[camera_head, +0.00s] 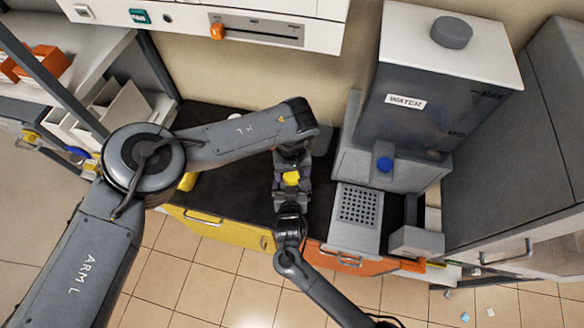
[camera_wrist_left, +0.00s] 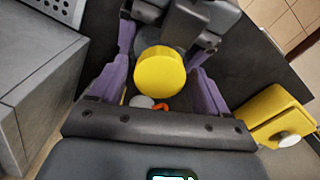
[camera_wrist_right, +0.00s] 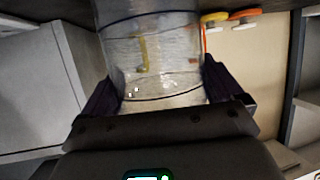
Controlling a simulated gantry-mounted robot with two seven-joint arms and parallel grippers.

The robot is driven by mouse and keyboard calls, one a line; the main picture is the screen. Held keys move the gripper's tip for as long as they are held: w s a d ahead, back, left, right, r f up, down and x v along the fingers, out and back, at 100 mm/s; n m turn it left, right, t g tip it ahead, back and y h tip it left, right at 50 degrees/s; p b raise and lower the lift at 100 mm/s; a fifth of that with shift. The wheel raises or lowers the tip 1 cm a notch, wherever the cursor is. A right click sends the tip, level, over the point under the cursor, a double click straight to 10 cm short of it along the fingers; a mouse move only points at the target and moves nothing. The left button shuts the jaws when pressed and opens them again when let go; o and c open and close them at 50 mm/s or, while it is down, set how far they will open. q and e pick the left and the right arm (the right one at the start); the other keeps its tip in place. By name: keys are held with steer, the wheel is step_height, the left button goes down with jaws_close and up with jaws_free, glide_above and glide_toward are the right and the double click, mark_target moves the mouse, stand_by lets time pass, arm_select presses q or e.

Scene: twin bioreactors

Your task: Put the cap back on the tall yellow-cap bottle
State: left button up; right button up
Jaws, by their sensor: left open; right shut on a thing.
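The yellow cap (camera_wrist_left: 160,72) shows from above in the left wrist view, and in the head view (camera_head: 291,178) between my two grippers. My left gripper (camera_head: 292,168) is open, with its purple fingers on either side of the cap and a gap visible at each side. My right gripper (camera_head: 290,207) is shut on the clear bottle (camera_wrist_right: 150,60), which fills the space between its fingers in the right wrist view. The bottle's mouth is hidden, so I cannot tell whether the cap is seated on it.
The grey water dispenser (camera_head: 440,100) with its perforated drip tray (camera_head: 359,205) stands to the right. A shelf stands far left.

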arm_select(q)
steer(key=c, duration=1.1)
steer(key=shift+o, duration=0.2)
steer(key=shift+d+m, duration=0.1)
steer(key=shift+m, duration=1.5)
steer(key=m, duration=0.6)
steer(key=shift+m, duration=0.4)
steer(key=o, duration=1.2)
steer(key=shift+c, duration=0.2)
